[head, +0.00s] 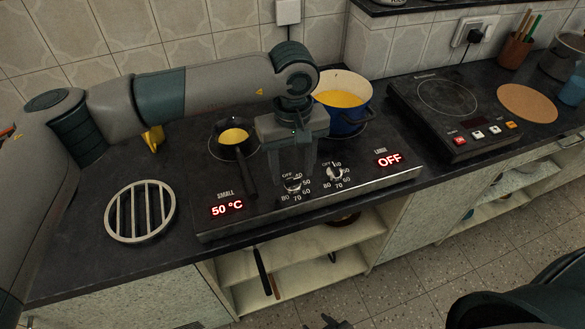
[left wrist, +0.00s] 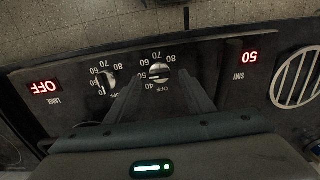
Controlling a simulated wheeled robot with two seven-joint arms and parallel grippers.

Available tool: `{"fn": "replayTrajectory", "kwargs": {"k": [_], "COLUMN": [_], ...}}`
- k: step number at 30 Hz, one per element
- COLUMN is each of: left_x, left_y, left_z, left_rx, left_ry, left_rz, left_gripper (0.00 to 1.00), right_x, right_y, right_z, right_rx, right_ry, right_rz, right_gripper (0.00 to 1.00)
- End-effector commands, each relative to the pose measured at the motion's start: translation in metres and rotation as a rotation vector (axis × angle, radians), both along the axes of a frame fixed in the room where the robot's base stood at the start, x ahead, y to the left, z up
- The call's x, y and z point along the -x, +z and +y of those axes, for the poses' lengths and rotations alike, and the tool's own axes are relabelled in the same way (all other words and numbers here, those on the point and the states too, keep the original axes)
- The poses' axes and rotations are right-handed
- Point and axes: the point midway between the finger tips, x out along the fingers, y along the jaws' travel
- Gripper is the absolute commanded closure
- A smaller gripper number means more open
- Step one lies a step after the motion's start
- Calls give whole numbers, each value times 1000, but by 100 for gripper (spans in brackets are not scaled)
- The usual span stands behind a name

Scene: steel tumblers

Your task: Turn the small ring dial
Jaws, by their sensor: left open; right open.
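The small ring dial (head: 292,185) is a round metal knob on the front control panel, marked OFF and 40 to 80. The SMALL display (head: 227,208) reads 50 °C in red. My left gripper (head: 297,168) is open and points down above this dial. In the left wrist view the small dial (left wrist: 159,72) shows between the open fingers; I cannot tell whether they touch it. The large dial (head: 335,173) is to its right, and the LARGE display (head: 389,160) reads OFF. My right gripper (head: 335,323) is partly in view at the bottom edge, away from the panel.
A small dark pan (head: 236,153) with yellow contents sits behind the panel, its handle reaching toward the panel near the left gripper. A blue pot (head: 344,119) stands behind right. A round metal trivet (head: 124,225) lies left. A separate hob (head: 447,97) is at the right.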

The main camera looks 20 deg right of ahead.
Motion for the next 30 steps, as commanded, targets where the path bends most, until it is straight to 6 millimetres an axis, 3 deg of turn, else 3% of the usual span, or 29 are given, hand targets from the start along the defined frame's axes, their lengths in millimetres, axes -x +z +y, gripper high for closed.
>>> {"fn": "replayTrajectory", "kwargs": {"k": [6,16,21,22,30], "left_x": [0,0,0,0,0], "left_y": [-15,-18,-17,-17,-18], "left_z": [0,0,0,0,0], "left_rx": [1,1,0,1,1], "left_ry": [0,0,0,0,8], "left_rz": [0,-1,-1,-1,-1], "left_gripper": [52,52,90,93,93], "right_x": [3,4,4,4,2], "right_y": [1,0,0,0,-2], "right_z": [0,0,0,0,0], "right_rx": [-1,0,0,0,-1], "right_ry": [1,2,2,2,1], "right_rz": [-2,-2,-2,-2,-5], "right_gripper": [52,52,52,52,52]}}
